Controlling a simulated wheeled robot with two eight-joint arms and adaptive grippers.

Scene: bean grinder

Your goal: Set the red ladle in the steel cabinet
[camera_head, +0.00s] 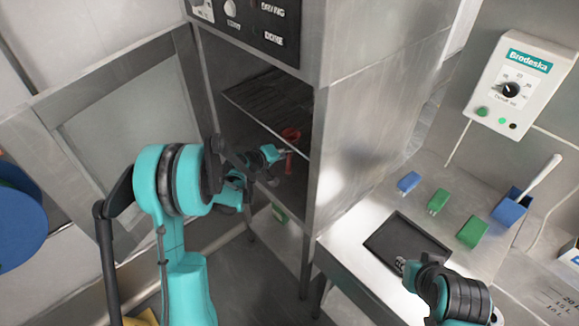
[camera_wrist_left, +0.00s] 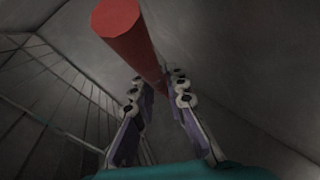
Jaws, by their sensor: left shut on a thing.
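The steel cabinet (camera_head: 319,175) stands in the middle of the head view with its door (camera_head: 110,110) swung open to the left. My left gripper (camera_head: 284,155) reaches inside through the opening. It is shut on the red ladle (camera_head: 290,138), which it holds just below and in front of a wire shelf. In the left wrist view the ladle's red handle (camera_wrist_left: 130,38) rises from between the fingers of my left gripper (camera_wrist_left: 165,95), tilted toward the upper left. The ladle's lower end is hidden there. My right gripper (camera_head: 400,264) is over the counter; its fingers are too small to judge.
A dark tray (camera_head: 408,236) lies on the counter at right. Blue and green blocks (camera_head: 472,231) and a blue holder (camera_head: 509,206) stand behind it. A white control box (camera_head: 520,84) hangs on the wall. The wire shelf (camera_head: 262,112) spans the cabinet inside.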

